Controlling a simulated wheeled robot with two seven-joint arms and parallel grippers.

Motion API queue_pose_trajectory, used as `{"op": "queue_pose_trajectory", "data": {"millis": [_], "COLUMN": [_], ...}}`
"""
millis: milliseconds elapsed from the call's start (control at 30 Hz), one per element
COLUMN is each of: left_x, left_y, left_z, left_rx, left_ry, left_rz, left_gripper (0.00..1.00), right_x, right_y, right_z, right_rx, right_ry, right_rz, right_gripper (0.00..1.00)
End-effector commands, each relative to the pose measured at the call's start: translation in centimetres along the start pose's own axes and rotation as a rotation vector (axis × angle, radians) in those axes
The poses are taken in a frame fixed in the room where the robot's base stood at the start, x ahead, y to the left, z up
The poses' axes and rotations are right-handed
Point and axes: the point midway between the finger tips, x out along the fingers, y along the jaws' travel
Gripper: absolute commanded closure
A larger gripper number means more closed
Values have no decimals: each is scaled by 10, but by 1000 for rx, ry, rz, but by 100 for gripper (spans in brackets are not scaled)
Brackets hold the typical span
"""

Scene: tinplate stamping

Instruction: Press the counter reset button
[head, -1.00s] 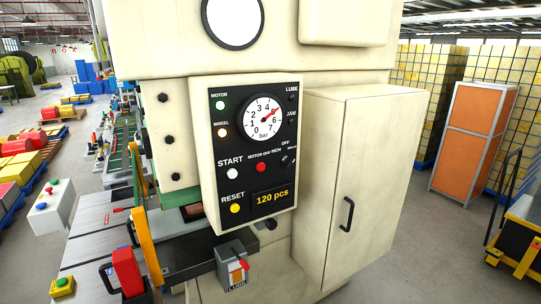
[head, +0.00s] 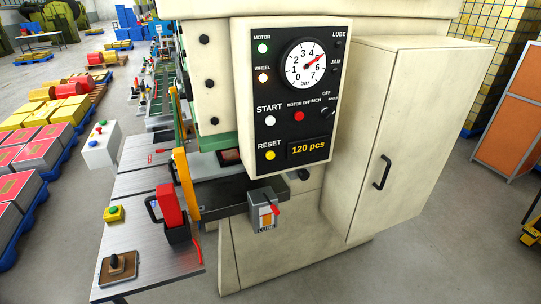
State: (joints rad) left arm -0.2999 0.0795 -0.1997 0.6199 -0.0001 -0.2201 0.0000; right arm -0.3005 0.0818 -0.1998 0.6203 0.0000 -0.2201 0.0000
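The yellow RESET button (head: 270,155) sits at the lower left of the black control panel (head: 258,95) on the cream press. Right of it, the counter display (head: 307,149) reads "120 pcs". Above are the white START button (head: 270,121), the red motor-off button (head: 299,116), a round bar gauge (head: 305,64) and the lit MOTOR and WHEEL lamps. Nothing covers the RESET button. Neither of my grippers is in the head view.
Below the panel, a small lube box (head: 264,210) with a red lever juts out. A metal table (head: 140,235) with a red block (head: 170,205) stands at the left. A cream cabinet (head: 400,140) stands at the right. Grey floor is free at the lower right.

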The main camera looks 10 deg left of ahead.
Motion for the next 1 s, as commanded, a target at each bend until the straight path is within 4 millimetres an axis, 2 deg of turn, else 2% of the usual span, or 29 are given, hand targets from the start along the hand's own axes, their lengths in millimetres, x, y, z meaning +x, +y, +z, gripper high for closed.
{"op": "queue_pose_trajectory", "data": {"millis": [133, 167, 433, 1000], "left_x": [0, 0, 0, 0], "left_y": [0, 0, 0, 0], "left_z": [0, 0, 0, 0], "left_rx": [0, 0, 1, 1], "left_ry": [0, 0, 0, 0], "left_rz": [0, 0, 0, 0], "left_gripper": [64, 66, 100, 100], "right_x": [0, 0, 0, 0], "right_y": [0, 0, 0, -3], "right_z": [0, 0, 0, -1], "right_rx": [0, 0, 0, 1], "right_ry": [0, 0, 0, 1], "right_rz": [0, 0, 0, -3], "right_gripper": [35, 35, 35, 35]}}
